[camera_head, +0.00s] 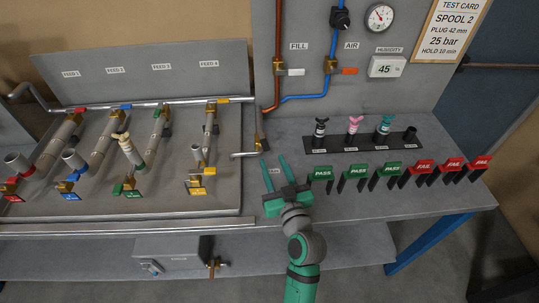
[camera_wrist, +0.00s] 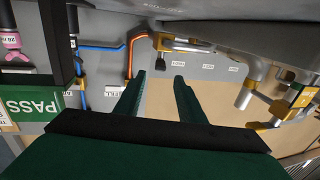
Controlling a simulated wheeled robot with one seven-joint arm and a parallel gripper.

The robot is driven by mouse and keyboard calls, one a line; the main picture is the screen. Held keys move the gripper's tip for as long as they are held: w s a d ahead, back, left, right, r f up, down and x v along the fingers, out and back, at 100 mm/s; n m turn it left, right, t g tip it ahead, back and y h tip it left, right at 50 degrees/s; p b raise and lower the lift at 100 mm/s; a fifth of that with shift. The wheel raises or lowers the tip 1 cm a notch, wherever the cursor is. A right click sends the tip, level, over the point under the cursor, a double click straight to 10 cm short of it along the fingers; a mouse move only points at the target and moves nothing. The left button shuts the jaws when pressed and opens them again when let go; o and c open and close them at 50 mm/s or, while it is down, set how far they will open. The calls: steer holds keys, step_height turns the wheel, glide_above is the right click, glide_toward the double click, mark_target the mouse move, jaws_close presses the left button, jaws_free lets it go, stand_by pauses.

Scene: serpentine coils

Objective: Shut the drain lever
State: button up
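No lever is legibly marked as the drain, so I cannot tell for certain which one it is. A small silver pipe end with a brass fitting (camera_head: 263,139) sits at the foot of the copper line, just behind and left of my gripper (camera_head: 274,163). The brass fitting also shows in the wrist view (camera_wrist: 160,43), beyond my fingers (camera_wrist: 159,76). Another brass valve (camera_head: 214,264) sticks out beside a grey box under the bench. My gripper is open and empty over the bench, its fingers pointing toward the back panel. A small label between them is partly hidden.
Green PASS tags (camera_head: 321,173) and red FAIL tags (camera_head: 424,167) stand close to my gripper's right. Behind them is a black rack (camera_head: 363,143) of plugs. Pipe spools with coloured levers, including a yellow lever (camera_head: 197,190), fill the left tray. A blue tube (camera_head: 303,98) runs behind.

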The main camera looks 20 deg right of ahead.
mark_target(263, 142)
steer(key=shift+s, duration=0.75)
